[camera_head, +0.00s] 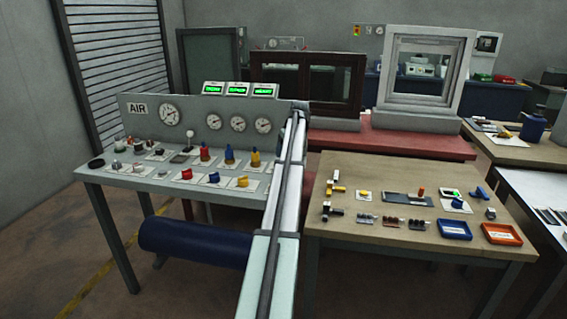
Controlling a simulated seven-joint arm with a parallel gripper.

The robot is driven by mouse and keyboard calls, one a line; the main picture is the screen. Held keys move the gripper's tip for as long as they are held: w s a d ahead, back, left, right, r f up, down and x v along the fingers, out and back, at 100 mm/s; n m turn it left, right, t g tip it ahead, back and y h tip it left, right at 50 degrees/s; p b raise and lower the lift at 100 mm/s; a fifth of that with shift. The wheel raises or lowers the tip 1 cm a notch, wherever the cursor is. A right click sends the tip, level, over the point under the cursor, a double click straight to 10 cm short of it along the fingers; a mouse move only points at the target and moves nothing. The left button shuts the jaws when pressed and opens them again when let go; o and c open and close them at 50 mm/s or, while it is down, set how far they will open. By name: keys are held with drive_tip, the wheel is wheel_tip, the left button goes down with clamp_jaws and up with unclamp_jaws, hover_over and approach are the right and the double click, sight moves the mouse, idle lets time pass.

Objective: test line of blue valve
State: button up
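A pale grey test bench (105,176) stands at the left, with an upright panel (141,123) marked AIR. On the bench are a tall blue part (229,155) and, in front of it, a low blue part (214,178) on a white card. I cannot tell which of them is the blue valve. Round gauges (214,121) are set in the panel, and three small displays (238,89) with green text stand on top. Their readings are too small to read. My arm crosses the bench's right end, and my gripper is not seen.
Red (204,155) and yellow (255,159) parts flank the tall blue one. A wooden table (375,176) at the right holds small fittings, a blue tray (454,229) and an orange tray (502,234). A blue tank (190,242) lies under the bench.

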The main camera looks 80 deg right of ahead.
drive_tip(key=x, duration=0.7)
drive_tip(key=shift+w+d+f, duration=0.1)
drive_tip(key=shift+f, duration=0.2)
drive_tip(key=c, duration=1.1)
